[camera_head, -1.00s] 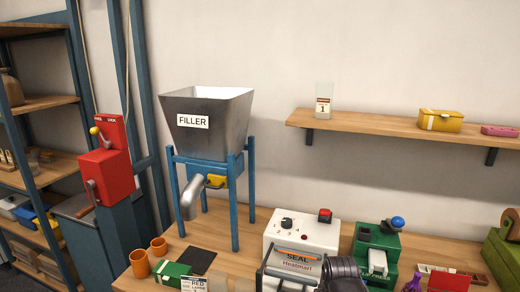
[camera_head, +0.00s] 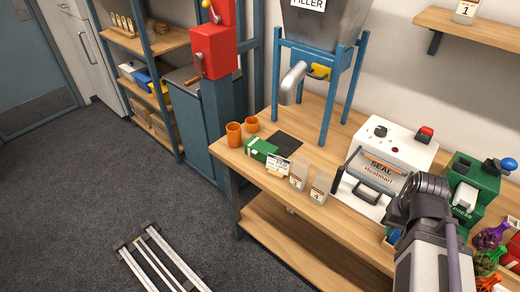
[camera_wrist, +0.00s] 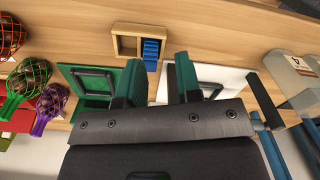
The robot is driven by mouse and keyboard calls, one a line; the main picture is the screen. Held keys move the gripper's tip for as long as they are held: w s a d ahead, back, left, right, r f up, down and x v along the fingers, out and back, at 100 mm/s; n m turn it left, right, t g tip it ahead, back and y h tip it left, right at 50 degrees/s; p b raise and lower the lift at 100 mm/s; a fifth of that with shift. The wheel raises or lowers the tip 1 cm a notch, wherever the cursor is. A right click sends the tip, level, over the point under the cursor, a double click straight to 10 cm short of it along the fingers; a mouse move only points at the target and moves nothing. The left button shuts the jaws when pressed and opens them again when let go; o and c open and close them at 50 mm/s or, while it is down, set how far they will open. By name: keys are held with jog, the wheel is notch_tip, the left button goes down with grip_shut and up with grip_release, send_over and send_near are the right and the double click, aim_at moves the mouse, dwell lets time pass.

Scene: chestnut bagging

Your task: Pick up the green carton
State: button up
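The green carton (camera_head: 262,150) lies on the wooden table (camera_head: 228,158) in the head view, near its left front edge. It has a white band, and a white card (camera_head: 278,164) stands close at its right. My gripper shows in the wrist view (camera_wrist: 159,82) with its two green-tipped fingers apart and nothing visible between them. It is over the table by the white sealer (camera_wrist: 228,80) and the green machine (camera_wrist: 90,78), well to the right of the carton. The carton is not in the wrist view. My gripper's fingers cannot be made out in the head view.
Two orange cups (camera_head: 235,134) stand left of the carton, and a dark mat (camera_head: 285,145) lies behind it. Two clear bags with labels (camera_head: 309,184) stand to its right. The filler's blue legs (camera_head: 326,118) rise behind. Net bags (camera_head: 489,250) lie at the right.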

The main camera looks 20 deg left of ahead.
jog(key=shift+o, duration=0.3)
jog(key=o, duration=1.1)
jog(key=shift+o, duration=0.2)
jog(key=shift+a, duration=0.1)
